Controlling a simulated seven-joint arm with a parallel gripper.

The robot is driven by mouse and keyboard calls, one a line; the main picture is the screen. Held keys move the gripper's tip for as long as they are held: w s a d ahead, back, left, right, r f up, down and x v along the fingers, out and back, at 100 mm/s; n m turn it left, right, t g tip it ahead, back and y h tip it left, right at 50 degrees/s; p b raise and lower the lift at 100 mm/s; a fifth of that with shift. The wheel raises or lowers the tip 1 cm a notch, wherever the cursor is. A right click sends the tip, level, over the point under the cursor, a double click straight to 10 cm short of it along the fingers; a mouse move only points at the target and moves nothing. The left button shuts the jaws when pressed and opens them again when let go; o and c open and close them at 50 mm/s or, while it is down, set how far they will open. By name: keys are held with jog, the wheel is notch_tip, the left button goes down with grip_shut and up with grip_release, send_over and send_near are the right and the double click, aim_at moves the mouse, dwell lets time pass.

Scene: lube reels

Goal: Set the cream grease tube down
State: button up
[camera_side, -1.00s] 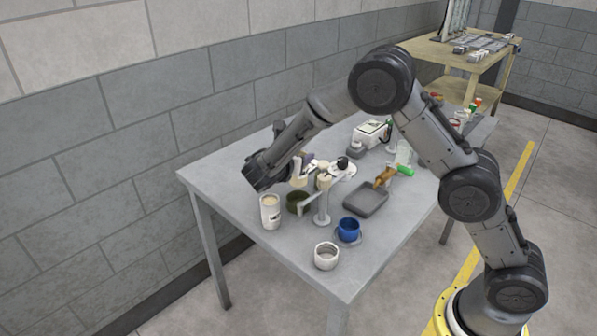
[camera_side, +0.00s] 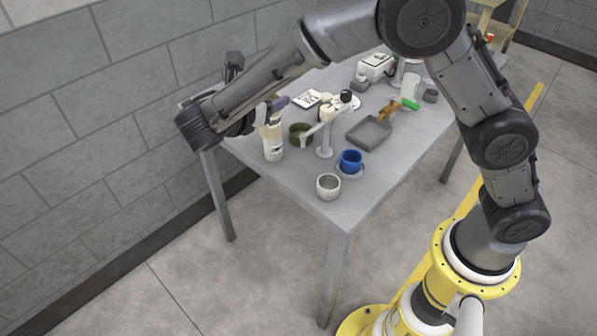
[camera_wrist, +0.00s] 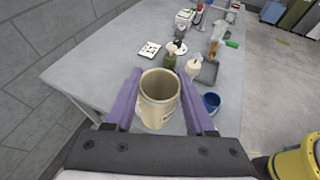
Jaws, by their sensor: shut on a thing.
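My gripper (camera_side: 268,112) is over the table's left part in the side view, seen from behind its dark wrist. In the wrist view its two purple fingers (camera_wrist: 159,74) are shut on the cream grease tube (camera_wrist: 158,97), an open-ended cylinder between the fingertips. In the side view the tube (camera_side: 270,123) is partly hidden by the gripper.
A blue cup (camera_side: 350,160), a white cup (camera_side: 328,187) and a grey tray (camera_side: 368,134) lie further right. A white card (camera_side: 307,98) lies behind. The table (camera_side: 293,174) is bare in front.

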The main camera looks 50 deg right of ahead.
jog(key=s+a, duration=1)
jog(key=a, duration=0.1)
notch_tip(320, 180, down, 14)
jog(key=w+d, duration=0.2)
jog(key=d, duration=0.2)
jog(key=w+d, duration=0.1)
jog(key=d, duration=0.3)
jog(key=w+d, duration=0.2)
jog(key=d, duration=0.2)
jog(key=shift+w+d+f, duration=0.1)
jog(key=shift+w+f, duration=0.15)
jog(key=shift+w, duration=0.1)
jog(key=d, duration=0.1)
jog(key=w+d, duration=0.1)
jog(key=d, duration=0.2)
jog(key=shift+w+d, duration=0.3)
jog(key=shift+w, duration=0.1)
jog(key=shift+f, duration=0.3)
jog(key=shift+f, duration=0.15)
jog(key=o, duration=1.3)
jog(key=shift+o, duration=0.2)
